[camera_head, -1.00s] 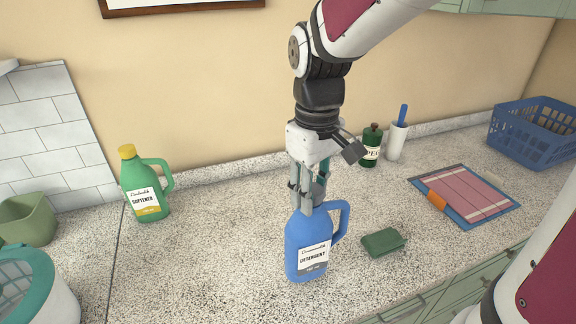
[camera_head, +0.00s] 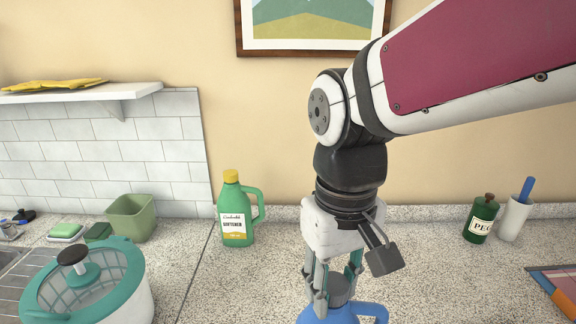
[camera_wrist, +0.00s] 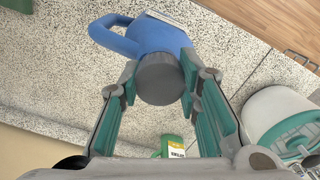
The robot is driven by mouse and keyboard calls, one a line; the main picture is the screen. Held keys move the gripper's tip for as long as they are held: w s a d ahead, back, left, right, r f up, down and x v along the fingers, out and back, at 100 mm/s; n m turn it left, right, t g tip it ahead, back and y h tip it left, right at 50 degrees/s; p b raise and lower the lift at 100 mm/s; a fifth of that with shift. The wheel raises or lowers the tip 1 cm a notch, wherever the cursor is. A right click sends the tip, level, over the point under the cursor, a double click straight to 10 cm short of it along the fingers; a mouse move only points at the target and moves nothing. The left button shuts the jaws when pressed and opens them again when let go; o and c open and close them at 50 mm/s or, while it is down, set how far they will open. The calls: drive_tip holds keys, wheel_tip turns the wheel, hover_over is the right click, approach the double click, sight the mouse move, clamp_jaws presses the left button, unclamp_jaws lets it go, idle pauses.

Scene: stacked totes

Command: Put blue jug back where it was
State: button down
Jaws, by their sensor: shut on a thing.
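The blue jug (camera_head: 345,314) is at the bottom edge of the head view, where only its top, grey cap and part of its handle show. My gripper (camera_head: 334,290) is above it, with its fingers shut on the grey cap. In the wrist view the blue jug (camera_wrist: 150,36) is held by the cap between the two green finger pads of my gripper (camera_wrist: 158,80). Its handle points to the left there. Whether its base touches the counter cannot be told.
A green softener jug (camera_head: 236,212) with a yellow cap stands at the wall. A white and teal salad spinner (camera_head: 90,283) and a green bin (camera_head: 131,217) are at left. Counter between is clear.

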drive_tip(key=a, duration=0.6)
drive_tip(key=w+a+f, duration=0.2)
drive_tip(key=w, duration=0.5)
drive_tip(key=w+a+f, duration=0.3)
drive_tip(key=w, duration=0.3)
drive_tip(key=shift+w+a, duration=0.25)
drive_tip(key=shift+w, duration=0.15)
drive_tip(key=c, duration=1.2)
unclamp_jaws()
drive_tip(key=shift+f, duration=0.1)
